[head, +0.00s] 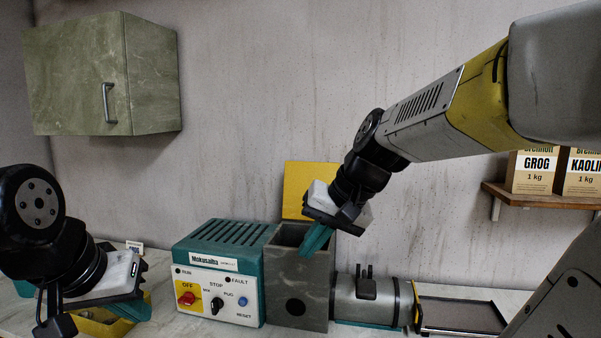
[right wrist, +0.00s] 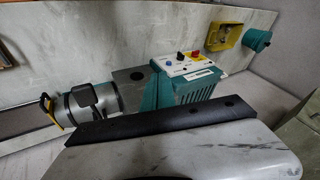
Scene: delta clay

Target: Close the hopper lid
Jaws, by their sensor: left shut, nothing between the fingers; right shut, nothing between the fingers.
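The hopper (head: 290,285) is a grey box beside the teal control box, with its top open in the head view. Its yellow lid (head: 297,185) stands upright at the hopper's back edge, partly hidden behind my right gripper. My right gripper (head: 316,240) is shut and empty, its teal fingers pointing down over the right part of the hopper opening, in front of the lid. I cannot tell whether they touch the rim. In the right wrist view the hopper (right wrist: 128,75) shows as a grey patch; the lid is not recognisable there. My left gripper (head: 135,308) is shut and empty at lower left.
The control box (head: 215,270) with knobs stands left of the hopper. A grey barrel (head: 362,300) and a dark tray (head: 460,314) lie to the right. A yellow container (right wrist: 225,35) sits beyond the control box. A green cabinet (head: 75,80) hangs at upper left; a shelf (head: 540,198) holds boxes.

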